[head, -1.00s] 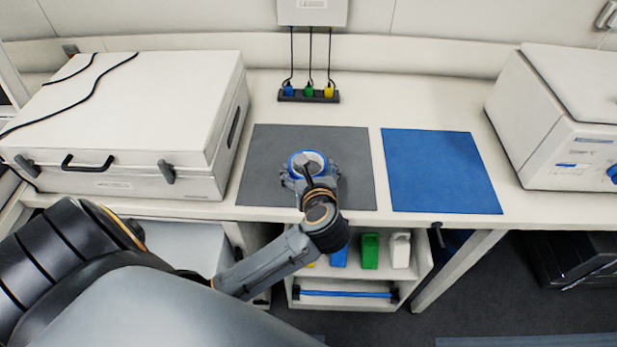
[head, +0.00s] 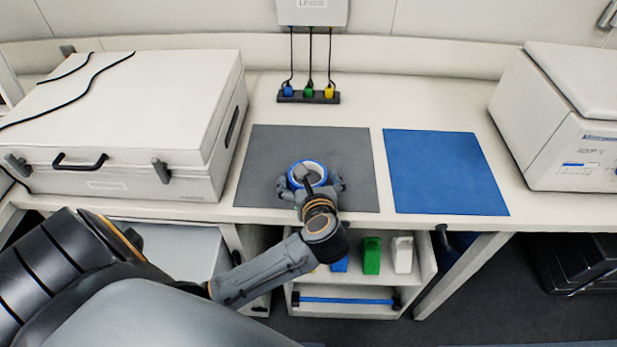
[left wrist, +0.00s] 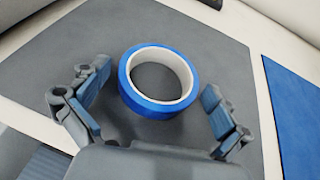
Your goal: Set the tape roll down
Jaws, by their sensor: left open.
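The tape roll, blue outside with a white core, lies flat on the grey mat (head: 265,150); it shows in the head view (head: 307,164) and in the left wrist view (left wrist: 160,109). My left gripper (head: 309,182) is over the front part of the mat. In the left wrist view its two fingers (left wrist: 154,105) stand open on either side of the roll, with a gap on each side. Part of the roll is hidden behind the gripper in the head view. My right gripper is not in view.
A blue mat (head: 440,170) lies to the right of the grey mat. A large white case (head: 130,125) stands at left, and a white device (head: 575,130) at right. A plug strip (head: 308,97) is behind. Bottles (head: 372,256) stand on a shelf below.

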